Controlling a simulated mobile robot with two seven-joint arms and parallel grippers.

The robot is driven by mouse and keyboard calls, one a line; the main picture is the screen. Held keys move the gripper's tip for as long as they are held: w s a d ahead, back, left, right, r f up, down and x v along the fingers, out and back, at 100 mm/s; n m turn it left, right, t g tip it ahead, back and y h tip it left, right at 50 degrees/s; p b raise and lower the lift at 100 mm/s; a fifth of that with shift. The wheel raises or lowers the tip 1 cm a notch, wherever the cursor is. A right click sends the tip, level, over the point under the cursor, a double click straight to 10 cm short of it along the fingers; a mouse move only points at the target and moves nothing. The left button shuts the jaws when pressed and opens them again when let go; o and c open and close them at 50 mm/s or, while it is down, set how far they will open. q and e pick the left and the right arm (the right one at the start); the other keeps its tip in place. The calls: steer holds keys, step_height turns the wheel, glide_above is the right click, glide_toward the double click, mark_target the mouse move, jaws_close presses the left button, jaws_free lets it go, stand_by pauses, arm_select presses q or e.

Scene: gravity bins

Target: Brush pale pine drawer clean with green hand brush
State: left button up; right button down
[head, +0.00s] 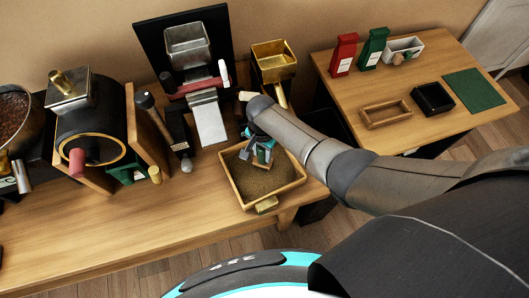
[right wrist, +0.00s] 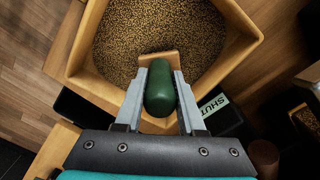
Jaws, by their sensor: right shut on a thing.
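The pale pine drawer (head: 290,187) sits at the front edge of the long wooden counter. Its floor is covered with brown granular material. Its pale walls also show in the right wrist view (right wrist: 88,88). My right gripper (head: 262,156) is over the drawer, with its fingers pointing down. In the right wrist view it is shut on the green hand brush (right wrist: 160,88), whose rounded green body lies between the fingers. A tan wooden piece shows just beyond the green body. The bristles are hidden, so I cannot tell whether they touch the grains. My left gripper is not in view.
A metal chute (head: 209,120) stands behind the drawer and a brass hopper (head: 273,62) behind my right arm. A drum machine (head: 92,130) stands at the left. The right table holds red (head: 343,55) and green (head: 373,50) bags, trays and a green mat (head: 473,90).

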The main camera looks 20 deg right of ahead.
steer(key=shift+w+a+f+b, duration=0.1)
steer(key=shift+w+a+b, duration=0.45)
steer(key=shift+a, duration=0.2)
steer(key=shift+w+a+f+b, duration=0.1)
steer(key=shift+w+a+b, duration=0.35)
steer(key=shift+a, duration=0.25)
steer(key=shift+s, duration=0.1)
steer(key=shift+s+d+r+p, duration=0.15)
steer(key=shift+s+d+p, duration=0.3)
steer(key=shift+d+p, duration=0.3)
steer(key=shift+s+d+p, duration=0.5)
steer(key=shift+d+p, duration=0.25)
steer(key=shift+p, duration=0.1)
steer(key=shift+s+d, duration=0.55)
steer(key=shift+d, duration=0.2)
steer(key=shift+s+d, duration=0.5)
steer(key=shift+d, duration=0.2)
